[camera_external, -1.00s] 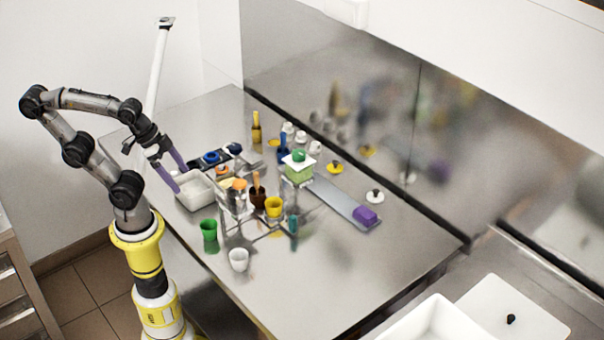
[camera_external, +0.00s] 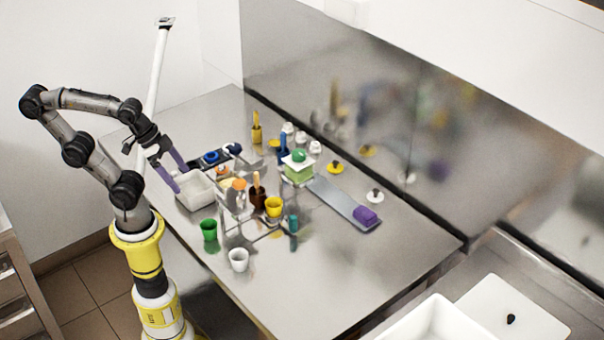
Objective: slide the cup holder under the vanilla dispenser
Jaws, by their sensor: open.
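A low metal wire frame (camera_external: 262,237) in the middle of the table, around a yellow cup (camera_external: 273,207), may be the cup holder. A clear-sided unit with an orange top (camera_external: 239,185) and a green one with a white lid (camera_external: 299,168) stand nearby. I cannot tell which is the vanilla dispenser.
A green cup (camera_external: 209,230) and a white cup (camera_external: 239,259) stand toward the near edge. A flat metal strip with a purple block (camera_external: 366,214) lies to the right. The table's right front part is clear. A steel wall closes the back.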

